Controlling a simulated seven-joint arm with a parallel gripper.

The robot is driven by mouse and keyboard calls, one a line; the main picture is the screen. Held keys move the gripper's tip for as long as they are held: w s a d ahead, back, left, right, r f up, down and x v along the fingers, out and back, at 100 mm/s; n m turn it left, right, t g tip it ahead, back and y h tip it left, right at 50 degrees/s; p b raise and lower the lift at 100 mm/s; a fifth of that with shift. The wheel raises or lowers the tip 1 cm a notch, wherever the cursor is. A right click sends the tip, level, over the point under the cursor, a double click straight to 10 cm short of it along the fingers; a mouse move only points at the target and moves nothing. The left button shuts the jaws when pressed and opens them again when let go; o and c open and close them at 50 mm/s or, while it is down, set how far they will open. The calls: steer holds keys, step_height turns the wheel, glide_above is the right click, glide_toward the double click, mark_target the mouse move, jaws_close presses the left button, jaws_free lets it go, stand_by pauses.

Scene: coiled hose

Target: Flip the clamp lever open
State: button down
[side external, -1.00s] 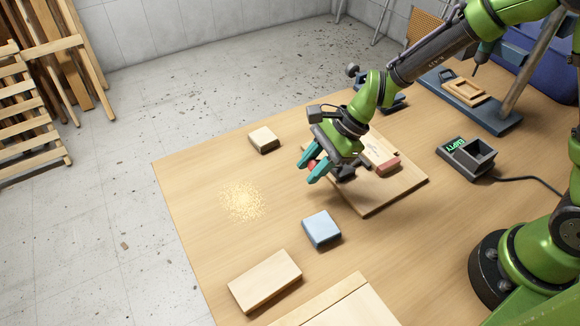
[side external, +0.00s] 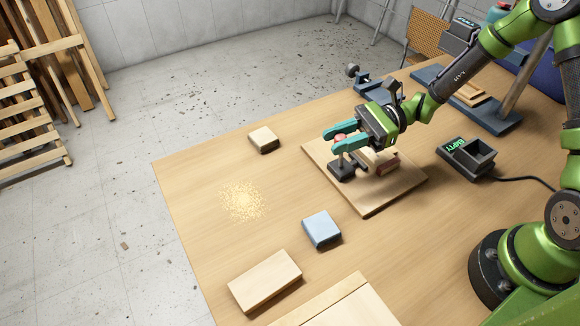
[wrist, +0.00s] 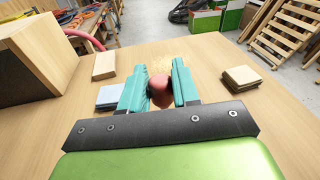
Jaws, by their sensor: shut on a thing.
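The clamp has a dark base (side external: 342,170) on the wooden board (side external: 365,205). Its lever carries a red knob (side external: 341,136), which now stands above the base. My gripper (side external: 338,139) is level, with its teal fingers pointing left, and is shut on the red knob. In the wrist view the red knob (wrist: 162,92) sits between the teal fingers (wrist: 160,88). The clamp base and lever shaft are hidden there. A pinkish block (side external: 387,165) is on the board just right of the clamp, partly behind my gripper.
A blue block (side external: 321,229), a light wooden block (side external: 264,139) and a flat plank (side external: 265,281) lie on the table around the board. Sawdust (side external: 242,201) lies to the left. A dark device with a cable (side external: 467,157) stands at right. The table between board and sawdust is clear.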

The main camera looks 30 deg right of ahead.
steer(key=shift+d+y, duration=0.75)
steer(key=shift+y, duration=0.25)
steer(key=c, duration=0.9)
jaws_free()
steer(key=shift+c, duration=0.2)
steer(key=shift+d, duration=0.1)
steer(key=s+d+f, duration=0.1)
steer(key=s+d, duration=0.1)
steer(key=d, duration=1.4)
steer(key=shift+s+d, duration=0.3)
